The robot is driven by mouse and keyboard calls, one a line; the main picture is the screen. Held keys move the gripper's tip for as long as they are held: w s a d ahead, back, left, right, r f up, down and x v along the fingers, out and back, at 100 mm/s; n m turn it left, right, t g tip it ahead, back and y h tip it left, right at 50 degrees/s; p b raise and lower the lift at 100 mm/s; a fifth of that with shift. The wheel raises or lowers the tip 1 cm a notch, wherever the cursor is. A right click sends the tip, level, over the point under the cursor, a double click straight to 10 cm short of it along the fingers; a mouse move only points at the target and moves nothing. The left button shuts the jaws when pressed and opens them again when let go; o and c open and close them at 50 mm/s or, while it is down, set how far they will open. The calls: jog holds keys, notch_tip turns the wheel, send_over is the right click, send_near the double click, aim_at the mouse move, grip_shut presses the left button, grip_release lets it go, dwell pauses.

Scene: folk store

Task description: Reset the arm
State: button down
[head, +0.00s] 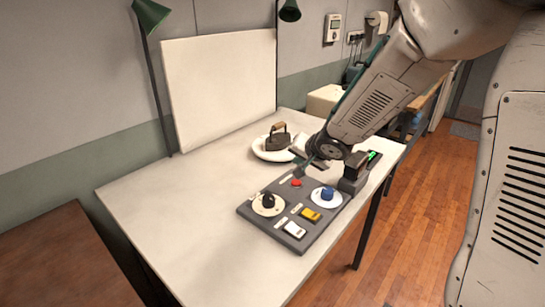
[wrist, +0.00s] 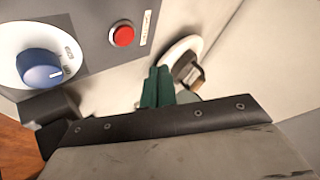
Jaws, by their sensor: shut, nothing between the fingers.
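My arm reaches in from the upper right over the white table (head: 165,205) in the head view. My gripper (head: 303,172) is low, above the back edge of the grey control panel, close to the red button. In the wrist view the green fingers of my gripper (wrist: 157,88) are together with nothing between them. The red button (wrist: 122,35) lies beyond the fingertips and apart from them. The blue knob (head: 327,193) is on the panel and also shows in the wrist view (wrist: 39,68).
The grey control panel (head: 285,246) also carries a black knob (head: 268,201), a yellow switch (head: 311,214) and a white switch (head: 295,230). An old iron (head: 279,138) stands on a white plate (head: 262,151) behind. A white board (head: 220,85) leans at the back. The table's left side is clear.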

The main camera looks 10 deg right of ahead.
jog(key=s+d+h, duration=0.1)
jog(key=s+d+f+n+g+h, duration=0.1)
jog(key=d, duration=0.1)
jog(key=s+d+f+n+g, duration=0.1)
jog(key=shift+s+d+f+h, duration=0.15)
jog(key=shift+s+f+h, duration=0.15)
jog(key=shift+h, duration=0.1)
jog(key=s+d+r+n+g+h, duration=0.1)
jog(key=s+d+r+g, duration=0.1)
jog(key=s, duration=0.3)
jog(key=s+d+r+n+g+h, duration=0.1)
jog(key=s+d+r+g, duration=0.1)
jog(key=s, duration=0.4)
jog(key=s+a+r+n+y, duration=0.1)
jog(key=s+r, duration=0.4)
jog(key=s, duration=0.6)
jog(key=s+a+r+n+g+y, duration=0.1)
jog(key=s+a+r, duration=0.3)
jog(key=s, duration=0.7)
jog(key=shift+s+a+r+n+g+y, duration=0.2)
jog(key=shift+r+n+g+y, duration=0.15)
jog(key=shift+r, duration=0.2)
